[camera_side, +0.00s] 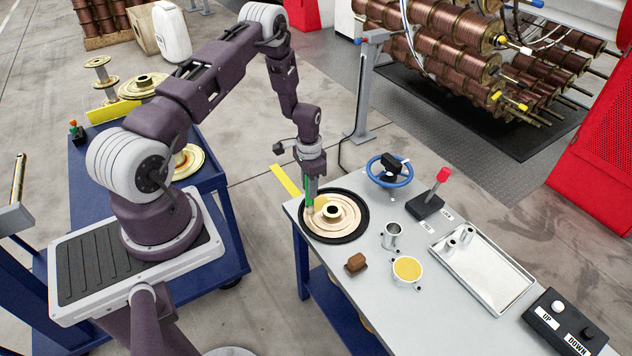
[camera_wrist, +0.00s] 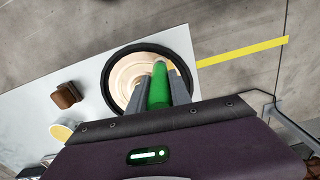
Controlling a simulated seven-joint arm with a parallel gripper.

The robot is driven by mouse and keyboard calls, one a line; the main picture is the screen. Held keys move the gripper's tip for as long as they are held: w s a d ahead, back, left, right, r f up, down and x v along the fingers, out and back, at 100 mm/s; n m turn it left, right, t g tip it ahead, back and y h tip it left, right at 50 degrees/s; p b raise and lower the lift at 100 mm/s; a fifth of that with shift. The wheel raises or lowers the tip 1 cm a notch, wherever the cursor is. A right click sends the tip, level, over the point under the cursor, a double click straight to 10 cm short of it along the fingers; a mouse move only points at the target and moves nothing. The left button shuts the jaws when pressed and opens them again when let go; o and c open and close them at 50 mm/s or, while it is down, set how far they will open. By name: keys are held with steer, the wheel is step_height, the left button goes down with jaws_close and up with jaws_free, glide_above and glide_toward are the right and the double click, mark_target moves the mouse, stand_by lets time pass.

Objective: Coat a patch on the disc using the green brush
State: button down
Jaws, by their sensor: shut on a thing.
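My gripper (camera_side: 310,190) is shut on the green brush (camera_wrist: 159,88), which stands between the two fingers in the wrist view. In the side view the brush points down, with its lower end at the left part of the disc (camera_side: 345,222). Whether the bristles touch the disc is hard to tell. The disc is pale, with a raised hub and dark centre hole, and sits in a black round rim (camera_side: 365,222). A yellow patch (camera_side: 321,203) shows on the disc beside the brush. In the wrist view the fingers and brush hide part of the disc (camera_wrist: 126,73).
On the grey table stand a cup of yellow stuff (camera_side: 407,269), a metal cup (camera_side: 390,238), a brown block (camera_side: 356,263), a blue handwheel (camera_side: 388,172), a red-knobbed lever (camera_side: 428,203), a metal tray (camera_side: 467,290) and an UP/DOWN button box (camera_side: 562,326).

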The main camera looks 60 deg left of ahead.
steer(key=shift+r, duration=4.15)
